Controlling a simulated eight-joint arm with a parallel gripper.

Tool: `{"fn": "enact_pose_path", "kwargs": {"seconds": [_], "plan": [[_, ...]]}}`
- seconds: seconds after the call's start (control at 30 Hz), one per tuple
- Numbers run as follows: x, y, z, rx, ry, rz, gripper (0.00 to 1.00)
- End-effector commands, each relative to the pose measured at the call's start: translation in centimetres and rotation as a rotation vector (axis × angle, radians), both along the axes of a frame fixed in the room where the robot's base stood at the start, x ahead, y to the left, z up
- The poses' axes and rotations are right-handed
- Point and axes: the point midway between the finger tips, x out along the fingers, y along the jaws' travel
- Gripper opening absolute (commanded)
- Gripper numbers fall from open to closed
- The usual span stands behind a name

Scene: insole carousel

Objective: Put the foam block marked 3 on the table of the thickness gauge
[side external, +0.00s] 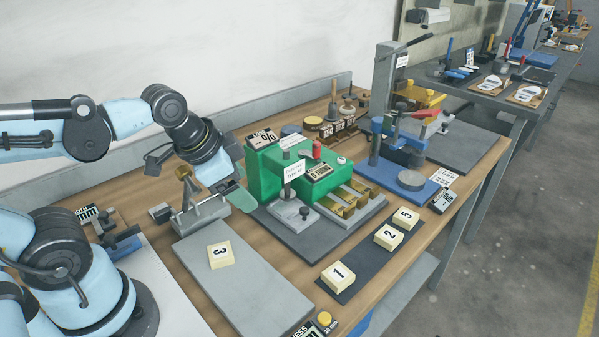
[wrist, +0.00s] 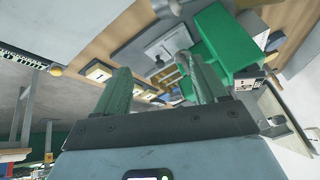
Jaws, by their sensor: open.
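The cream foam block marked 3 (side external: 221,256) lies flat on a wide grey plate (side external: 250,296) in the side view. My gripper (side external: 239,194) hangs above the bench behind and right of the block, beside the green instrument, apart from both. In the wrist view my gripper's two green fingers (wrist: 158,78) stand apart with nothing held between them. I cannot surely read which instrument is the thickness gauge. The green instrument (side external: 263,166) carries a white sign and has a small grey table (side external: 285,217) in front. I cannot make out block 3 in the wrist view.
Foam blocks 1 (side external: 338,276), 2 (side external: 389,237) and 5 (side external: 405,217) sit on a dark strip (side external: 366,265) at the bench's front. A metal fixture (side external: 200,213) rises at the plate's back edge.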

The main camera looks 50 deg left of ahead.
Motion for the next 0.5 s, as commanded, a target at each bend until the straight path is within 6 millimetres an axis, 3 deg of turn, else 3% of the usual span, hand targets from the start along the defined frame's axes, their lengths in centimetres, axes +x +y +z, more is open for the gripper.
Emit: {"fn": "enact_pose_path", "kwargs": {"seconds": [0.2,0.5], "plan": [[1.1,0.0,0.3,-0.172,-0.103,0.284,0.72],[1.4,0.0,0.4,-0.226,-0.130,0.361,0.72]]}}
